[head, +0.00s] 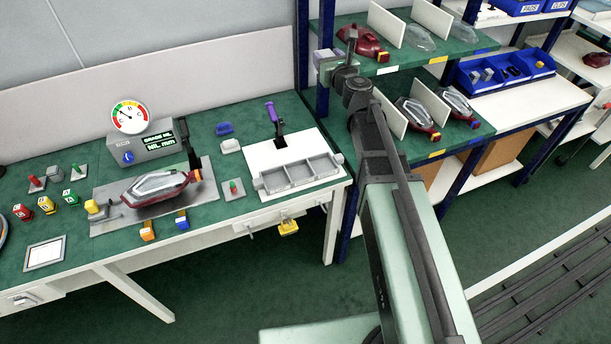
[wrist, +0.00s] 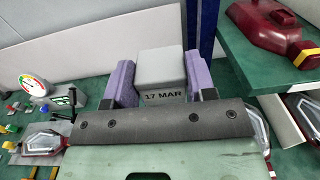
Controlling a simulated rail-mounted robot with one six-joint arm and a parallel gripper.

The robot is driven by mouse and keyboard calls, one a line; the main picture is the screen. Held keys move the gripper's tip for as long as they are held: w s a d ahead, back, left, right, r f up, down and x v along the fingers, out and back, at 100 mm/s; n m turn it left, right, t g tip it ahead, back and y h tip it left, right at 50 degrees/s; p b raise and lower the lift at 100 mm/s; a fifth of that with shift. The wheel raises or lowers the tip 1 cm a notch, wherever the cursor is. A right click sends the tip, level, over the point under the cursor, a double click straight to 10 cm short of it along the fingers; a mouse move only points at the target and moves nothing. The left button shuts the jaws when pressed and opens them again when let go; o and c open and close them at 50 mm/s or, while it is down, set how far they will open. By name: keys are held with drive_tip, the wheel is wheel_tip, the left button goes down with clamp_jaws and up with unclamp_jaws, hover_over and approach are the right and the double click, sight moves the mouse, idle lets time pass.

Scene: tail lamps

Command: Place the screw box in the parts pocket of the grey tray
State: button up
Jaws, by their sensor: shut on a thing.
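My gripper (wrist: 160,82) has two purple fingers. In the wrist view they are shut on a grey box (wrist: 161,68) marked "17 MAR", which I take as the screw box. In the head view my gripper (head: 327,62) is raised beside the blue shelf post, above and beyond the table's right end. The box is hard to make out there. The grey tray (head: 300,184) lies on a white board at the table's right end. It has several pockets, which look empty. Which one is the parts pocket, I cannot tell. The gripper is well apart from the tray.
A red lamp (head: 160,187) lies on a grey plate. Shelves with red lamps (head: 366,45) stand close to my arm.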

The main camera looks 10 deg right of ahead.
drive_tip(key=s+f+b, duration=0.5)
drive_tip(key=f+b, duration=0.6)
drive_tip(key=f, duration=0.3)
drive_tip(key=b, duration=2)
hover_over(324, 171)
drive_tip(key=shift+y, duration=0.3)
wheel_tip(324, 171, down, 20)
drive_tip(key=shift+r, duration=0.2)
drive_tip(key=shift+r+p, duration=0.3)
drive_tip(key=shift+f, duration=0.25)
drive_tip(key=o, duration=1)
drive_tip(key=shift+r, duration=0.1)
drive_tip(key=shift+c, duration=0.2)
